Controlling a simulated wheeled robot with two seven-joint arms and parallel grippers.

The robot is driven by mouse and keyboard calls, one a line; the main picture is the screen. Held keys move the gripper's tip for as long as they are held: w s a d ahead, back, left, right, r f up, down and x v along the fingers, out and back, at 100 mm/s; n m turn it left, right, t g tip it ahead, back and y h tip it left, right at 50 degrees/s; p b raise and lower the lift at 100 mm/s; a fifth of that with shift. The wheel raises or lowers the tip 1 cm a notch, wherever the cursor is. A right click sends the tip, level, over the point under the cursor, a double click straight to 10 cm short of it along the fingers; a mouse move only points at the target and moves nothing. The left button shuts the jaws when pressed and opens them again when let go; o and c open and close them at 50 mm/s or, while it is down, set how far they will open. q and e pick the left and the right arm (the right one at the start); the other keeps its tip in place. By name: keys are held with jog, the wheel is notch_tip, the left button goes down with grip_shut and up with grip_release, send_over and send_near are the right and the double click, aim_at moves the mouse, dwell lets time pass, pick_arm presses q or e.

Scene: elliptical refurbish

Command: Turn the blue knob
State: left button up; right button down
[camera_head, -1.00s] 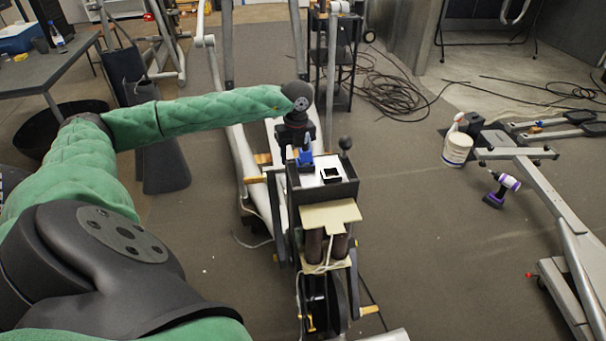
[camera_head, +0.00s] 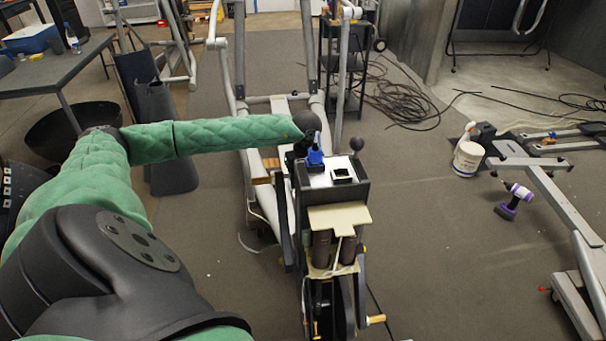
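The blue knob (camera_head: 316,158) stands at the back left of the white top panel (camera_head: 318,180) of a dark box on the elliptical machine. A small black-framed square (camera_head: 342,174) lies to its right on the panel. My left arm reaches in from the left, and its dark wrist is right above and behind the knob. My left gripper (camera_head: 304,149) is a dark shape close by the knob; its fingers are too small and hidden to tell whether they touch it or are open. My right gripper is not in view.
A black ball on a post (camera_head: 356,144) rises at the panel's back right corner. A tan plate (camera_head: 338,217) sits at the box's front. Floor between is clear.

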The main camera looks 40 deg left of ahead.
pick_arm(q)
jog(key=shift+f, duration=1.05)
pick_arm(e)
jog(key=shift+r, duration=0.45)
pick_arm(q)
jog(key=c, duration=1)
jog(key=shift+o, duration=0.2)
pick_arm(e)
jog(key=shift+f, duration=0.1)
